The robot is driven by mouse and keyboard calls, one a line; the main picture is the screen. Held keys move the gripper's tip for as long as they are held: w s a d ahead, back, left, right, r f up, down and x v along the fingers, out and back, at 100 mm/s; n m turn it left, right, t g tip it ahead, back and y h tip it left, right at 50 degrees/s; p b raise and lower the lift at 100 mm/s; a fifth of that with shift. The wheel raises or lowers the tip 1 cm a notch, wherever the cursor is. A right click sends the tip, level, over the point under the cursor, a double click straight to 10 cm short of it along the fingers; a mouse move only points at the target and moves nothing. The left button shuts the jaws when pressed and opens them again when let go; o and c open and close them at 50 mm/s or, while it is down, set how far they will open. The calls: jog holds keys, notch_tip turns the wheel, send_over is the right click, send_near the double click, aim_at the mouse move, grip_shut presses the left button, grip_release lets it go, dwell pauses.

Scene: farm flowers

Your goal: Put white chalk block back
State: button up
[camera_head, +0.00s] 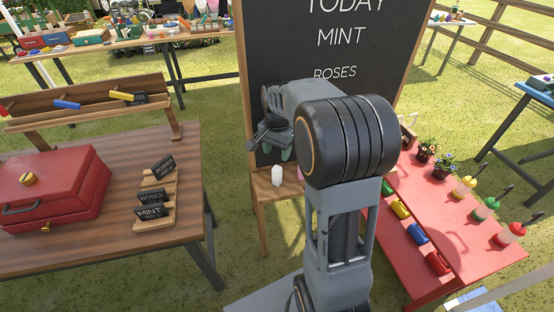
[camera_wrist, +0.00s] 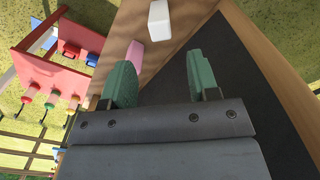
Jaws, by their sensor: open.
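The white chalk block (camera_head: 276,176) stands on the wooden ledge (camera_head: 262,190) of the chalkboard easel. It also shows in the wrist view (camera_wrist: 160,20), at the top, beyond my fingertips. My gripper (camera_wrist: 160,72) is open with green finger pads, and nothing is between them. In the head view my gripper (camera_head: 271,146) is in front of the chalkboard (camera_head: 270,50), just above the block and apart from it. A pink chalk block (camera_wrist: 134,54) lies on the ledge beside the white one, close to one finger pad in the wrist view. My arm mostly hides it in the head view.
A wooden table (camera_head: 100,220) at left holds a red box (camera_head: 50,190), small label signs (camera_head: 153,211) and a wooden rack (camera_head: 90,100) with chalk-like sticks. A red table (camera_head: 460,245) at right carries coloured blocks, bottles and potted flowers.

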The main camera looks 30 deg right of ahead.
jog(key=shift+r, duration=0.45)
jog(key=s+a+r+n+t, duration=0.1)
jog(key=s+a+n, duration=0.3)
jog(key=s, duration=0.4)
jog(key=s+a+n+t, duration=0.2)
jog(key=s+a+n, duration=0.3)
jog(key=s+n, duration=0.2)
jog(key=shift+s+a+r, duration=0.25)
jog(key=shift+s+r, duration=0.1)
jog(key=shift+s, duration=0.2)
jog(key=shift+t, duration=0.3)
notch_tip(320, 180, up, 4)
jog(key=p, duration=0.3)
jog(key=shift+p, duration=0.3)
